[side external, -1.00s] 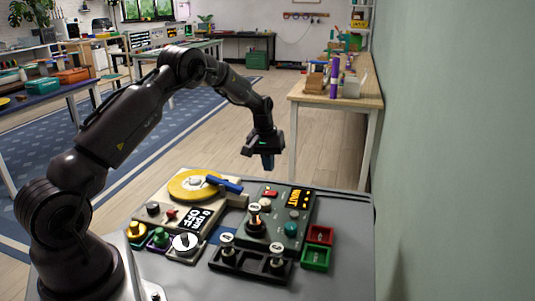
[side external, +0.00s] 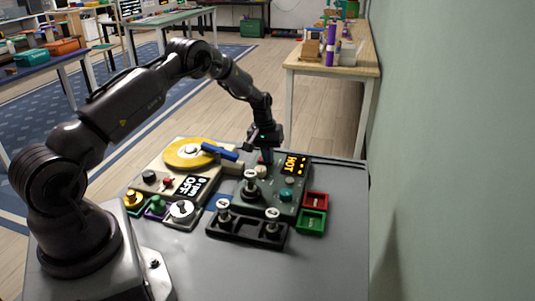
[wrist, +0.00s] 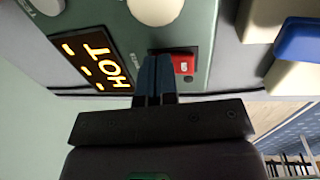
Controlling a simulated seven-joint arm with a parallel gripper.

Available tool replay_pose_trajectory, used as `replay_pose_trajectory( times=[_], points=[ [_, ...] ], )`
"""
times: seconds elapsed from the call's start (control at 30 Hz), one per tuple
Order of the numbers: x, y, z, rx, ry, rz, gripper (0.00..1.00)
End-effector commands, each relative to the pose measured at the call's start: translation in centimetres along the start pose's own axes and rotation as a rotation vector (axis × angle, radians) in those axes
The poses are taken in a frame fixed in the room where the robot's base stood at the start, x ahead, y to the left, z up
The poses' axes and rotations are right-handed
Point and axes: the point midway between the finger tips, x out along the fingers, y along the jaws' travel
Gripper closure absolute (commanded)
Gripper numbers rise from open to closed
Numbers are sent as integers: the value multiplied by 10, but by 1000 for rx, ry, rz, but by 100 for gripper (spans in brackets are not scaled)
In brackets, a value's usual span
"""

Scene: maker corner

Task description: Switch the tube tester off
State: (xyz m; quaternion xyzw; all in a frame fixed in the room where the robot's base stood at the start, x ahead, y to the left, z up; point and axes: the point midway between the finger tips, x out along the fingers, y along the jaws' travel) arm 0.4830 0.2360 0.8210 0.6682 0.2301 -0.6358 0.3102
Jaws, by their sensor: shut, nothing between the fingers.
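The tube tester (side external: 277,181) is a dark green box on the grey table. Its lit display (side external: 297,164) reads HOT in orange and also shows in the wrist view (wrist: 90,58). A tube (side external: 250,183) stands upright in its socket. The red rocker switch (wrist: 184,65) sits in a black frame near the tester's far edge. My gripper (wrist: 155,60) is shut and empty, with its blue fingertips right beside the red switch, over the frame and partly hiding it. In the side view my gripper (side external: 266,158) is low over the tester's far end. I cannot tell whether it touches.
A beige player (side external: 170,175) with a yellow disc and blue arm stands left of the tester. In front is a black rack (side external: 247,230) with tubes. Red (side external: 316,201) and green (side external: 312,221) bins stand at right. Knobbed blocks (side external: 157,206) sit at left.

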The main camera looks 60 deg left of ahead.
Motion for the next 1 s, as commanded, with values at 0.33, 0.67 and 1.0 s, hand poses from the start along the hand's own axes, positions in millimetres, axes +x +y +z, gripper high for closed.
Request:
replay_pose_trajectory(
  times=[0.33,0.67,1.0],
  points=[
    [4,-3,1,0,2,-2,100],
    [0,-18,1,-2,-1,-6,100],
    [-4,-16,0,0,1,-2,100]
  ],
)
